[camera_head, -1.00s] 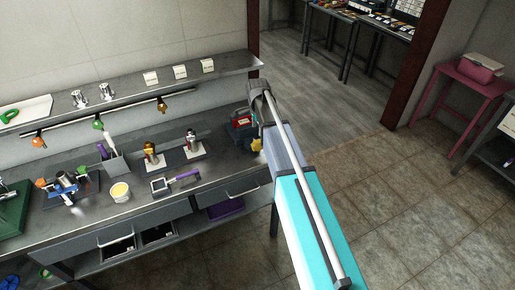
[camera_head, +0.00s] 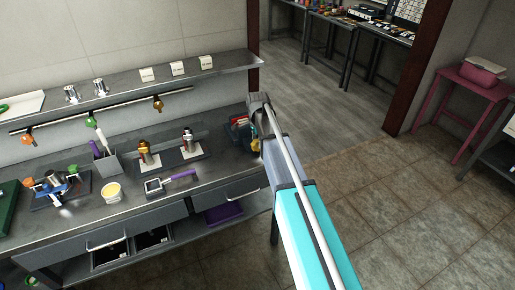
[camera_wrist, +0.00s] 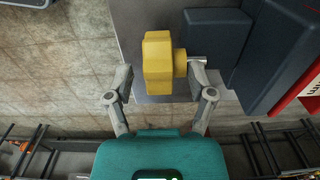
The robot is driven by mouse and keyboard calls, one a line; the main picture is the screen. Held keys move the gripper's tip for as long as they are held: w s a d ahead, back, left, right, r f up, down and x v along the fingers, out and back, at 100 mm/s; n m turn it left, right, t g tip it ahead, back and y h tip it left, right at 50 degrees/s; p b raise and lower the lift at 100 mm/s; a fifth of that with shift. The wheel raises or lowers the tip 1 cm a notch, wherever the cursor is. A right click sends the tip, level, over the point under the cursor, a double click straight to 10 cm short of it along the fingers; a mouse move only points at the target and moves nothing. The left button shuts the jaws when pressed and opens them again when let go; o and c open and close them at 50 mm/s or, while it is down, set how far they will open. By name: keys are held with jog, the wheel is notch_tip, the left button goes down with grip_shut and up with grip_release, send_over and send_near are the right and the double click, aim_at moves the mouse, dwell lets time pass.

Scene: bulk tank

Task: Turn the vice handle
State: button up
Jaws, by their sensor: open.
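The vice is a dark blue body (camera_wrist: 215,40) at the right end of the workbench. It also shows in the head view (camera_head: 235,133), partly hidden behind my arm. Its yellow handle (camera_wrist: 158,62) is a chunky knob on a short metal shaft, facing out from the vice body. The handle shows small in the head view (camera_head: 256,145). My gripper (camera_wrist: 162,74) is open, with one finger on each side of the handle. The right finger is close to the shaft; I cannot tell whether either finger touches. In the head view the fingers are hidden by my arm.
A shelf (camera_head: 130,84) runs above.

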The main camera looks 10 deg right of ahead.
jog(key=shift+f+b, duration=0.55)
jog(key=shift+f, duration=0.25)
grip_shut()
